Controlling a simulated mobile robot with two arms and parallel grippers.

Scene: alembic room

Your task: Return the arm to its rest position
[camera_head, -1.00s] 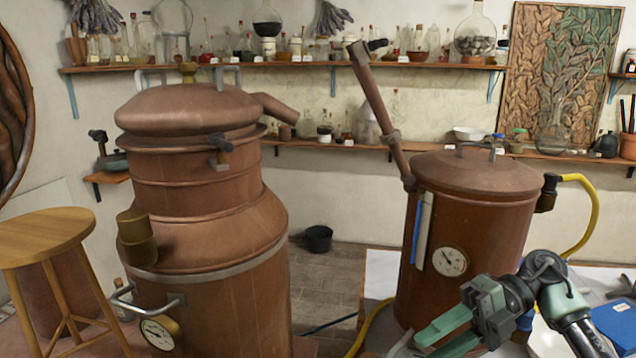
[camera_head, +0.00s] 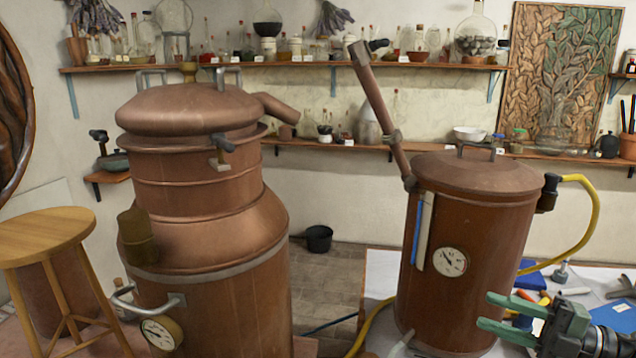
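My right gripper (camera_head: 487,312) is at the lower right in the head view. Its two green fingers point left and stand apart, with nothing between them. My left gripper does not show.
A large copper still (camera_head: 205,230) stands left of centre and a wooden stool (camera_head: 45,236) at the far left. A white table (camera_head: 381,268) carries a blue book (camera_head: 618,314) and small items. A yellow hose (camera_head: 597,215) curves beside the smaller vessel. Shelves line the wall.

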